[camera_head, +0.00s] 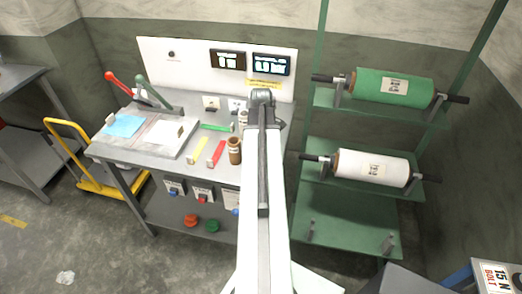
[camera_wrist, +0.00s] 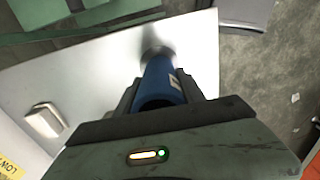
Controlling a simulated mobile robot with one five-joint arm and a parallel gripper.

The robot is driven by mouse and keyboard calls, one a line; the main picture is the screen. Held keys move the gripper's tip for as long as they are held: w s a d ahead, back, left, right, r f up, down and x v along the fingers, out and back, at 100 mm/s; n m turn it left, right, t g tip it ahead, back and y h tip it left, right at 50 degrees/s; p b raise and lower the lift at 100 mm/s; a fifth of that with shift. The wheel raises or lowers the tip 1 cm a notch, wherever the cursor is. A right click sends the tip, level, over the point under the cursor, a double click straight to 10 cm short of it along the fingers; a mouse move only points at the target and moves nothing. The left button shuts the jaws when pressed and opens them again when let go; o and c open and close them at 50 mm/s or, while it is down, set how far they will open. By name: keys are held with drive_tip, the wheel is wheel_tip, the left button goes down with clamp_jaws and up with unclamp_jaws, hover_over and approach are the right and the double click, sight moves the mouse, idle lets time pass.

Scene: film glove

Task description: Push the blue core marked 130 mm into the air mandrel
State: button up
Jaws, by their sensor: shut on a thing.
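The blue core (camera_wrist: 160,82) is between the jaws of my gripper (camera_wrist: 160,95) in the wrist view. It has a pale label on its side, too small to read. Its far end meets or lies in front of a shiny grey metal part (camera_wrist: 157,48), which may be the air mandrel; I cannot tell whether the core is around it. My gripper is shut on the core. In the head view my arm reaches over the bench (camera_head: 133,178) and hides the core; the gripper end (camera_head: 262,98) is near the white back panel (camera_head: 180,62).
A green roll (camera_head: 365,86) and a white roll (camera_head: 352,165) lie on a green rack to the right. Red and green levers (camera_head: 112,78) stand at the bench's left. Brown cores (camera_head: 234,150) and coloured strips (camera_head: 217,152) lie left of my arm. A yellow cart (camera_head: 95,185) is on the floor.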

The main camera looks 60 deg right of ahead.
drive_tip(key=shift+f+b, duration=0.6)
drive_tip(key=shift+f, duration=0.1)
drive_tip(key=o, duration=1.4)
wheel_tip(320, 180, up, 8)
drive_tip(key=p, duration=0.8)
drive_tip(key=shift+r, duration=0.1)
drive_tip(key=shift+s+f, duration=0.1)
drive_tip(key=shift+f, duration=0.1)
